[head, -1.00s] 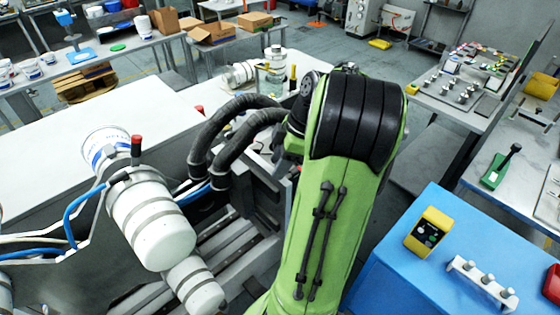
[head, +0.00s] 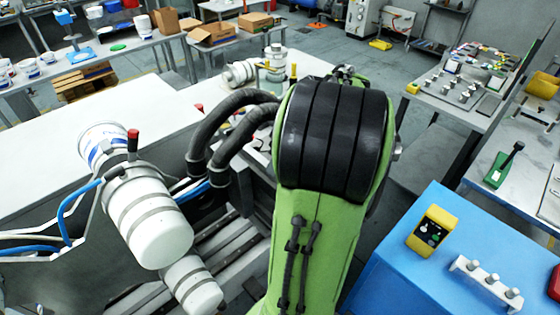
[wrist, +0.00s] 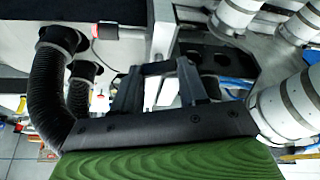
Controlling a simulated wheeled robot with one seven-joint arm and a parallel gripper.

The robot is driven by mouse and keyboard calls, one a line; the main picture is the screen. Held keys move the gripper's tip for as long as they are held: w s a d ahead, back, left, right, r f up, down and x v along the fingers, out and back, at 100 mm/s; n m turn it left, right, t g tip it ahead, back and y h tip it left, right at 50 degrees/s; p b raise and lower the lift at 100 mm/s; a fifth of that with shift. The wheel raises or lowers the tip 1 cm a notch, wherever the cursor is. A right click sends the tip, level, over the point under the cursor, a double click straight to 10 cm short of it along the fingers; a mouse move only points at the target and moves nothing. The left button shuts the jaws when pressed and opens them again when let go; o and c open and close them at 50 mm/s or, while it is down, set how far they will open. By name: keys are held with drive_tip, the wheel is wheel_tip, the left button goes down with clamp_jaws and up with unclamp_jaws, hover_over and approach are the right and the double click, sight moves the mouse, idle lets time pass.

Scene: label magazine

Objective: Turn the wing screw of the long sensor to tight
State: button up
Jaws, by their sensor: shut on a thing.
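In the wrist view my gripper (wrist: 160,78) has its two dark fingers on either side of a grey metal bar. The fingers are closed on a small part, which I take to be the wing screw; it is mostly hidden between them and its turn angle cannot be read. I cannot make out the long sensor clearly from the dark parts around the fingertips. In the head view my green and black arm hides my gripper, the screw and the sensor.
White banded cylinders (head: 150,230) stand left of my arm, and also at the right in the wrist view (wrist: 285,108). Black corrugated hoses (head: 232,118) arch close by. A blue cabinet (head: 400,262) with a yellow device (head: 432,229) stands at the right.

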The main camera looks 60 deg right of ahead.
drive_tip(key=shift+m+h+b, duration=0.35)
drive_tip(key=shift+m+h, duration=0.05)
drive_tip(key=shift+m, duration=0.5)
drive_tip(key=o, duration=1.1)
drive_tip(key=shift+a, duration=0.1)
drive_tip(key=shift+c, duration=0.2)
drive_tip(key=p+v, duration=0.6)
drive_tip(key=v, duration=1)
drive_tip(key=shift+f, duration=0.15)
drive_tip(key=shift+w, duration=0.1)
